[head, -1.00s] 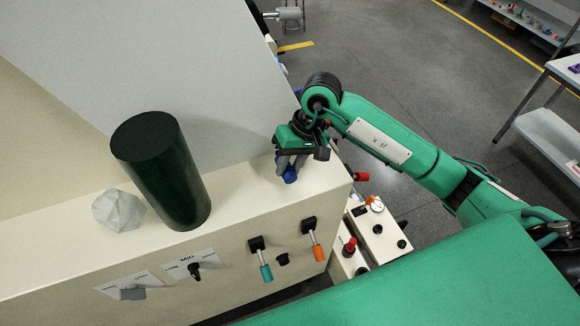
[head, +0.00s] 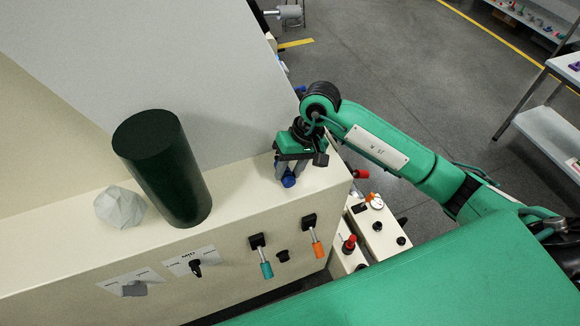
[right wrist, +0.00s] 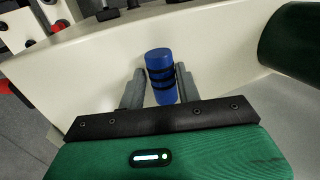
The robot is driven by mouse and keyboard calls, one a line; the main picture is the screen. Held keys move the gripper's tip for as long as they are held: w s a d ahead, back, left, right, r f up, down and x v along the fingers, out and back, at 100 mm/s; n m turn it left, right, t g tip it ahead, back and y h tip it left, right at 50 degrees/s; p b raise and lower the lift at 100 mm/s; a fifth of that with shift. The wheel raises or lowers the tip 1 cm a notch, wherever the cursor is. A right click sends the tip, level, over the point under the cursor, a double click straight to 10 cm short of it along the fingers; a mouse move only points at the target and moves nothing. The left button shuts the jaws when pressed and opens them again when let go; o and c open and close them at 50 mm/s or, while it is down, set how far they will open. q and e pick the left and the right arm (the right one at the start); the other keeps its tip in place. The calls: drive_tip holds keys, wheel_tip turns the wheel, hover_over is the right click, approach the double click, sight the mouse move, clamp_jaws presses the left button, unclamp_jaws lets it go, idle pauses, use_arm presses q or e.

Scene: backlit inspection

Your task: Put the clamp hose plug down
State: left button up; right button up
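The clamp hose plug (head: 289,181) is a small blue cylinder at the right end of the cream console's top ledge (head: 240,196). In the right wrist view the plug (right wrist: 161,66) has black bands around it and appears to rest on the ledge. My right gripper (head: 291,168) is over it from above, with a grey finger on each side. In the right wrist view the fingers (right wrist: 160,82) stand apart, with narrow gaps beside the plug. The plug's upper part is partly hidden by the gripper in the head view. My left gripper is not in view.
A dark green cylinder (head: 165,168) and a pale faceted block (head: 119,207) stand on the ledge to the left. A grey panel (head: 170,70) rises behind. Levers and knobs, including an orange-handled lever (head: 314,240), project from the console front. The ledge between cylinder and plug is clear.

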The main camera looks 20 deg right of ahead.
drive_tip(key=shift+d, duration=0.1)
drive_tip(key=shift+r+p, duration=0.15)
drive_tip(key=shift+p, duration=0.2)
drive_tip(key=b+v, duration=0.5)
drive_tip(key=v, duration=0.7)
drive_tip(key=shift+b, duration=0.35)
drive_tip(key=shift+w, duration=0.1)
